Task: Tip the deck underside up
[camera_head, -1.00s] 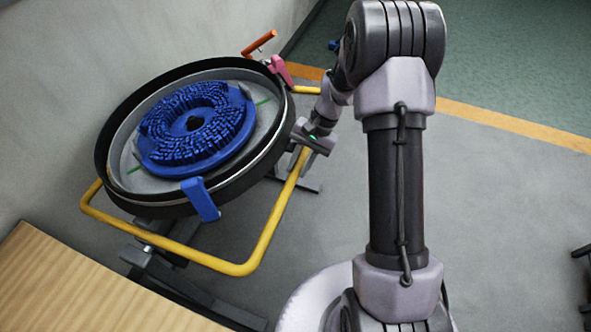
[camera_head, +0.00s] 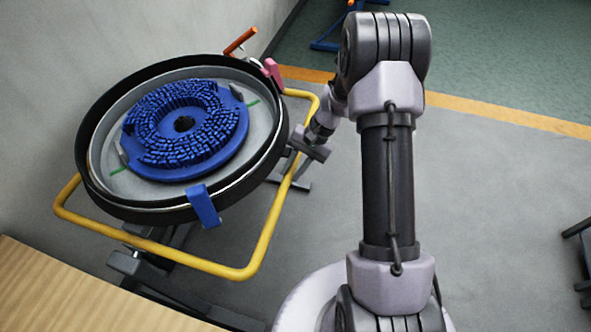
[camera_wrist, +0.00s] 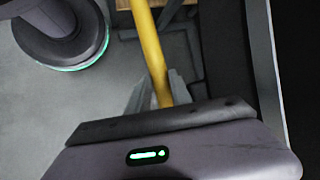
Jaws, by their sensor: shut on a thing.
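The deck (camera_head: 105,205) is a round black housing on a yellow tube frame (camera_head: 245,272). Its bristled side, with a blue ring brush (camera_head: 175,172), faces up and toward the head camera, with the whole deck somewhat tilted. A blue tab (camera_head: 203,206) sits on its near rim and a pink one (camera_head: 272,70) on its far rim. My gripper (camera_head: 300,158) is at the deck's right side. In the wrist view its fingers (camera_wrist: 158,92) are shut around the yellow tube. The fingertips are small and partly hidden in the head view.
An orange-red handle (camera_head: 240,41) sticks up behind the deck. A wooden surface (camera_head: 75,295) lies at the lower left, and a wall (camera_head: 60,70) stands close behind the deck. Dark legs (camera_head: 580,250) show at the right edge. Grey floor (camera_head: 490,210) right of my arm is clear.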

